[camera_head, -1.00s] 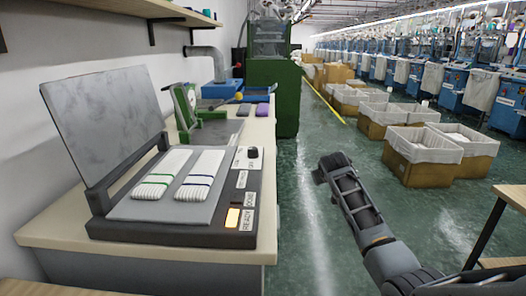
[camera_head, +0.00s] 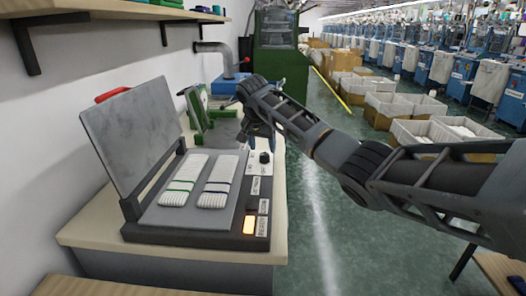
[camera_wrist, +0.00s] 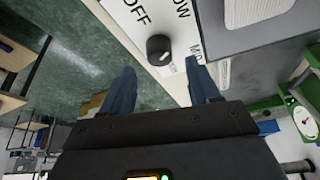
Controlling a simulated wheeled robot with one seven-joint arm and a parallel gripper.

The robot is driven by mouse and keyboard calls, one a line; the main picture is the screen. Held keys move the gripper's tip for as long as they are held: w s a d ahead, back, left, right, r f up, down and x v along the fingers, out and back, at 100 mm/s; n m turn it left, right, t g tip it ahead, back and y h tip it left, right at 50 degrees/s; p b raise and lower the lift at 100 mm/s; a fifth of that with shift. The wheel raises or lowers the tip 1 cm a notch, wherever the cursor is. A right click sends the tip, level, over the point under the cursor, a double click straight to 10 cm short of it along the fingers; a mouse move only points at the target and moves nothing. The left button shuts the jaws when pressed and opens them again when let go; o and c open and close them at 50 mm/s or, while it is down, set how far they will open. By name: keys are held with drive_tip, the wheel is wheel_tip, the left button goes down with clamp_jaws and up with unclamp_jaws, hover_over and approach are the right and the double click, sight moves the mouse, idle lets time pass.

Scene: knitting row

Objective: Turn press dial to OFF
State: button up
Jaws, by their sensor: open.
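The press (camera_head: 185,232) stands on the table at left with its lid (camera_head: 135,130) raised. Its black dial (camera_head: 265,157) is a round knob on the white panel at the press's right side. In the wrist view the dial (camera_wrist: 159,49) sits beyond and between my fingertips, apart from them. OFF and LOW are readable beside it, with a partly cut-off label at right. A white mark shows on the knob's lower right; I cannot tell which label it points at. My gripper (camera_wrist: 160,88) is open and empty; in the head view it hangs just above the dial, partly hidden by my arm.
Two white knitted pieces (camera_head: 215,185) lie on the press bed. An orange READY lamp (camera_head: 249,224) is lit on the front right. A green device (camera_head: 197,108) stands behind the press. A wall shelf (camera_head: 120,14) hangs above. Lined boxes (camera_head: 430,135) stand on the floor at right.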

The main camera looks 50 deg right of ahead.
sight(265, 154)
drive_tip(key=shift+x, duration=1.95)
drive_tip(key=shift+c, duration=0.3)
drive_tip(key=c, duration=0.9)
drive_tip(key=shift+c, duration=0.2)
